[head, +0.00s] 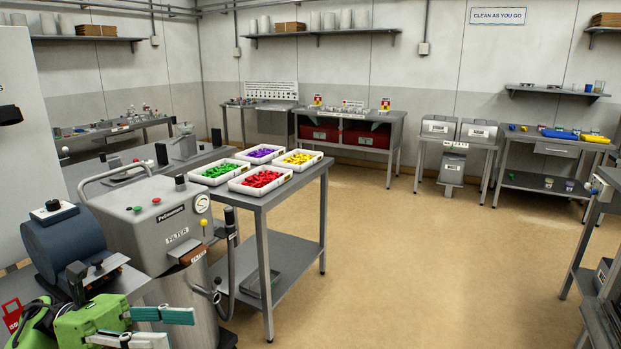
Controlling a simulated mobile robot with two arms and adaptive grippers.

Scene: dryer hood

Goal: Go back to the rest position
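My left gripper (180,328) is at the lower left of the head view, green with teal-lined grey fingers. Its two fingers are apart, with nothing visible between them. It is in front of a grey machine marked FILTER (165,225), which has a gauge, a yellow knob and a hose. A dark blue drum-shaped unit (65,240) with a black knob is just behind my gripper. I cannot tell whether the gripper touches either of them. My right gripper is not in view.
A metal table (262,205) right of the machine bears white trays of green, red, purple and yellow pieces. A shelved bench (590,300) stands at the right edge. Other benches line the back wall. The tan floor (430,260) between is clear.

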